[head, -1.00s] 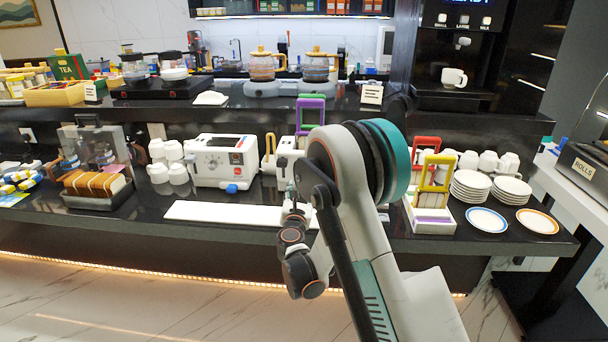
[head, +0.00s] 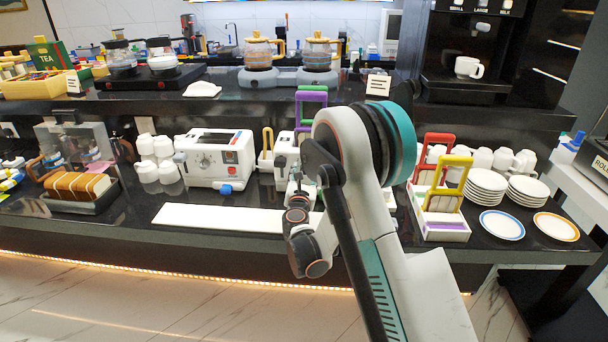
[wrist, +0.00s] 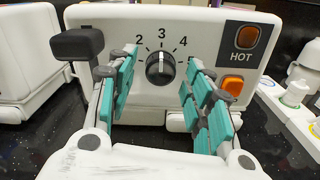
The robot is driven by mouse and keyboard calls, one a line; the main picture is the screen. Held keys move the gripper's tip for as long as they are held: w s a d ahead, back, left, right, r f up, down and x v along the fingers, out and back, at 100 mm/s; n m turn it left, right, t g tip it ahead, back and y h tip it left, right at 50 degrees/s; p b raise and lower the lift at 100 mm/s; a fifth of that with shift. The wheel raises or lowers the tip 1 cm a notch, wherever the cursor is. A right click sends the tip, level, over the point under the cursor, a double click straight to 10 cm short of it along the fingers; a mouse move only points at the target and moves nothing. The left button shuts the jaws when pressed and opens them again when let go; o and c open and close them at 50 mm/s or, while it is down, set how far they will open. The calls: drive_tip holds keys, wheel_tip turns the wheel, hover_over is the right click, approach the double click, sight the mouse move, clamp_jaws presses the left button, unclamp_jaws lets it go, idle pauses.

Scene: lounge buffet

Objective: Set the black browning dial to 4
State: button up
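The black browning dial (wrist: 160,69) is on the white toaster front (wrist: 212,42) in the wrist view, under printed numbers 2, 3 and 4. Its white pointer line stands about upright, at 3. My gripper (wrist: 160,72) is open, with one teal finger left of the dial and one right of it. Gaps show between the fingers and the dial. In the head view my arm hides the fingertips and part of a white toaster (head: 284,152) behind it.
A black lever (wrist: 77,44) sticks out left of the dial. A HOT label and an orange button (wrist: 233,85) are to its right. Another white toaster (head: 217,158) stands further left, with a bare white board (head: 225,218) in front.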

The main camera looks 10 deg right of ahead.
drive_tip(key=c, duration=0.9)
drive_tip(key=shift+m, duration=0.4)
drive_tip(key=m, duration=0.3)
drive_tip(key=shift+m, duration=0.3)
drive_tip(key=shift+a+m, duration=0.1)
drive_tip(key=shift+m, duration=1.6)
drive_tip(key=shift+s, duration=0.1)
